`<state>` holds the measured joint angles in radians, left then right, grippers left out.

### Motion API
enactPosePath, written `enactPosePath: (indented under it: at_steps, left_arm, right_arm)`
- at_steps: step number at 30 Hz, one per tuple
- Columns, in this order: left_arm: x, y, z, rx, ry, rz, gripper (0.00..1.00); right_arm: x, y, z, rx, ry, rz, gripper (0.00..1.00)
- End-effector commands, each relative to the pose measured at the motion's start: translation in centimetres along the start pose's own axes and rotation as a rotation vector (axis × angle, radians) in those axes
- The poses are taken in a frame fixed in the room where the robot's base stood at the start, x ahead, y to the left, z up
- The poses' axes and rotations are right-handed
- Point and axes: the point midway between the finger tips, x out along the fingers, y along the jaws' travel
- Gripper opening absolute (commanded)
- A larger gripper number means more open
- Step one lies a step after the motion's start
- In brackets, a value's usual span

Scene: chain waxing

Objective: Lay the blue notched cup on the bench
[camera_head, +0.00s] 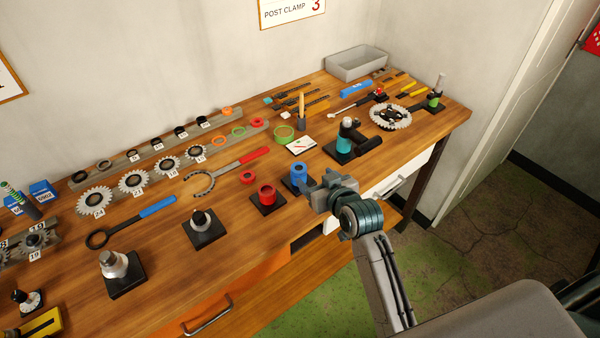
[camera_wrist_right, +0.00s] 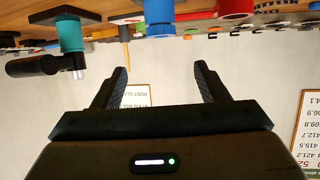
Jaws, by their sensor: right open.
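The blue cup (camera_head: 299,172) stands upright on a small black base near the bench's front edge, in the middle of the head view. A notch in it cannot be made out. In the wrist view, which shows the bench upside down, a blue cylinder that looks like this cup (camera_wrist_right: 236,6) is cut off by the top edge. My right gripper (camera_head: 322,188) is just to the right of the cup, close to the front edge. In the wrist view my right gripper (camera_wrist_right: 161,72) has its fingers spread with nothing between them. My left gripper is not in view.
A red cup (camera_head: 267,194) on a black base stands left of the blue cup. A teal bottle (camera_head: 346,142) with a black handle stands behind to the right. The red-handled chain tool (camera_head: 225,175) lies behind. Bare wood (camera_head: 165,235) is at the front left.

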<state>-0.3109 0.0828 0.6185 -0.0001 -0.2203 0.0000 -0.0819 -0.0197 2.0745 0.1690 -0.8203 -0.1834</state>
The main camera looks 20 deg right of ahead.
Motion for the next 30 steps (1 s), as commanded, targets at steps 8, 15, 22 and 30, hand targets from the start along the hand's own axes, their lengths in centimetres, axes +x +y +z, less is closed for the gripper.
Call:
enactPosePath:
  at_steps: [8,15,22,30]
  left_arm:
    - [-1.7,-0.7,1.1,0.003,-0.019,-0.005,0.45]
    - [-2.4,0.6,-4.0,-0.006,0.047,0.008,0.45]
    - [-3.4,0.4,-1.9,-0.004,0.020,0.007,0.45]
    - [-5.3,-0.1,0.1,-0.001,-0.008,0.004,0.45]
  right_arm:
    - [3.1,0.2,-0.5,0.005,-0.009,0.018,0.68]
    - [5.8,0.2,-0.2,0.004,-0.008,0.018,0.68]
    - [7.1,0.0,-0.2,0.005,-0.009,0.017,0.68]
    - [10.3,-0.4,0.3,0.003,-0.008,0.018,0.68]
